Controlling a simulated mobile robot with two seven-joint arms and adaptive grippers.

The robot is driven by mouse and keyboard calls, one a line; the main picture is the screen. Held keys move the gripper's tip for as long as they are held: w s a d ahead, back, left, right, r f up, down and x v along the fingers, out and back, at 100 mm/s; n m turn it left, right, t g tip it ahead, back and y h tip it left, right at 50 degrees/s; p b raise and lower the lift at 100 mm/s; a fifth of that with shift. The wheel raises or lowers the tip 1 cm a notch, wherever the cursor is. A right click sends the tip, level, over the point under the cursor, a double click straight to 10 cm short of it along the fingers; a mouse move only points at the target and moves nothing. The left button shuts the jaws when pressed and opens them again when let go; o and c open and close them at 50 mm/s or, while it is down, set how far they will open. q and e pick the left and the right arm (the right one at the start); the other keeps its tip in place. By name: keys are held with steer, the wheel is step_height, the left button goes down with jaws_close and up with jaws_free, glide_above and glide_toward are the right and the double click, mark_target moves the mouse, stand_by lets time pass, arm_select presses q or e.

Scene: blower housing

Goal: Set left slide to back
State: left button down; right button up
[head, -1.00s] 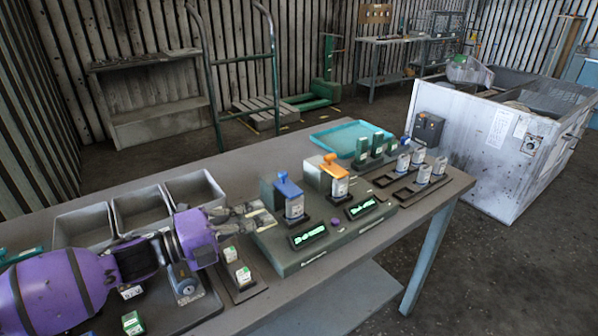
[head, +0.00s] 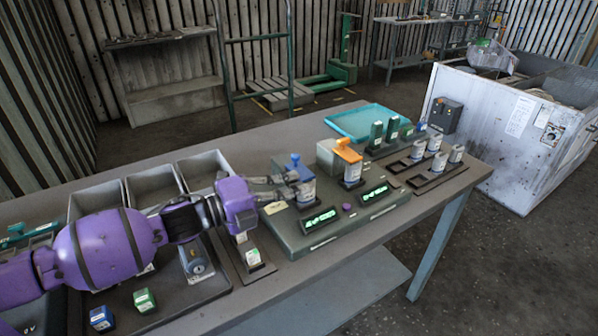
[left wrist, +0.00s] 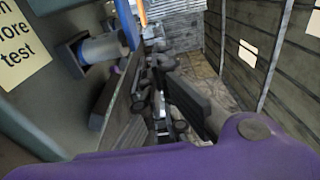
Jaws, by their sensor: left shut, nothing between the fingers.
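The left slide, with a blue top (head: 294,164), stands on the left half of a grey-green machine base (head: 288,238). A pale blue-grey cylinder (head: 307,192) is in front of it. My left gripper (head: 290,188) is shut and empty, with its fingertips close beside the blue slide at its left. The head view does not clearly show contact. In the left wrist view the blue-grey cylinder (left wrist: 103,48) lies left of the fingers (left wrist: 165,85). The slide's exact position along its track is hard to tell. My right gripper is not in view.
An orange-topped slide (head: 346,152) stands to the right. Two green displays, left (head: 318,219) and right (head: 373,195), and a purple button (head: 348,208) are at the front. Grey bins (head: 153,184) sit behind my arm. A teal tray (head: 365,120) lies at the back right.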

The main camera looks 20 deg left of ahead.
mark_target(286, 166)
arm_select(q)
steer(key=x, duration=0.5)
steer(key=shift+w+r, duration=0.15)
steer(key=shift+w, duration=0.05)
steer(key=a, duration=0.1)
steer(key=w+a, duration=0.1)
steer(key=a, duration=0.1)
steer(key=shift+a+p, duration=0.2)
steer(key=shift+p, duration=0.15)
steer(key=shift+a, duration=0.2)
steer(key=shift+w+a, duration=0.2)
steer(key=w+a, duration=0.1)
steer(key=w+a+b, duration=0.1)
steer(key=a, duration=0.1)
steer(key=w+a+b, duration=0.1)
steer(key=shift+w+a+f, duration=0.15)
steer(key=shift+w+f, duration=0.05)
steer(key=shift+f, duration=0.15)
steer(key=shift+w+a+r, duration=0.1)
steer(key=shift+a, duration=0.05)
steer(key=shift+r, duration=0.2)
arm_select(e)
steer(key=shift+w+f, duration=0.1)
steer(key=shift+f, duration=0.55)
